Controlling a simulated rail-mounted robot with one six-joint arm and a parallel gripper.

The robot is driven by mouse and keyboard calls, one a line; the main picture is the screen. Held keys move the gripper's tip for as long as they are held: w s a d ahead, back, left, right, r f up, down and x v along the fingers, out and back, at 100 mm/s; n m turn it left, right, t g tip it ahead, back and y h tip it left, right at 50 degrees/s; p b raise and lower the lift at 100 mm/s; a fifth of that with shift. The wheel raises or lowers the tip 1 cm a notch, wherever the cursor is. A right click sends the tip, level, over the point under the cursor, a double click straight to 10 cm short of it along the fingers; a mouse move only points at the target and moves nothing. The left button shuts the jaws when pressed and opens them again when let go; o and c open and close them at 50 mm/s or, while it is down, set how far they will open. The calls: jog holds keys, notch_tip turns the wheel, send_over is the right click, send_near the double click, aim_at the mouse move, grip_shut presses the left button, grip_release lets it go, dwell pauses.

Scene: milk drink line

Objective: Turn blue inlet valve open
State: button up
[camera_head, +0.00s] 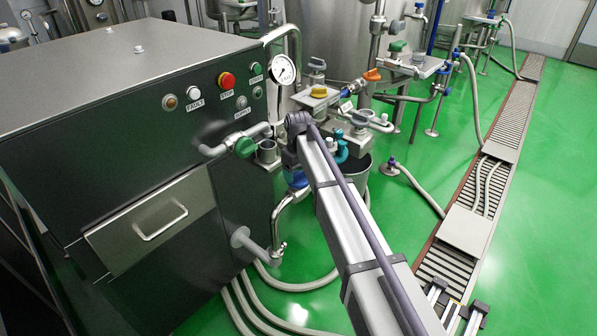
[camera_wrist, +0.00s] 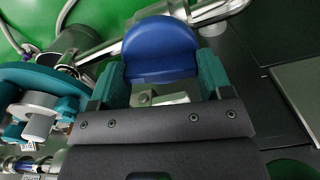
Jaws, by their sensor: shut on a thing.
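The blue inlet valve (camera_wrist: 160,48) has a rounded blue handle and fills the space between the fingers in the wrist view. A metal pipe runs behind it. In the head view part of the blue valve (camera_head: 297,178) shows low beside the dark machine, just left of my arm. My gripper (camera_wrist: 161,74) has teal fingers, one on each side of the handle, and is shut on it. The fingers are mostly hidden behind my arm in the head view.
A green-handled valve (camera_head: 245,147) sits above on the machine front. Close by are a yellow-handled valve (camera_head: 319,91) and a teal fitting (camera_wrist: 50,85). Hoses (camera_head: 262,310) lie on the green floor.

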aim_at(299, 172)
jog(key=shift+n, duration=1.1)
jog(key=o, duration=0.9)
notch_tip(299, 172, up, 11)
jog(key=p, duration=1)
jog(key=shift+f+p, duration=0.1)
jog(key=shift+p, duration=0.3)
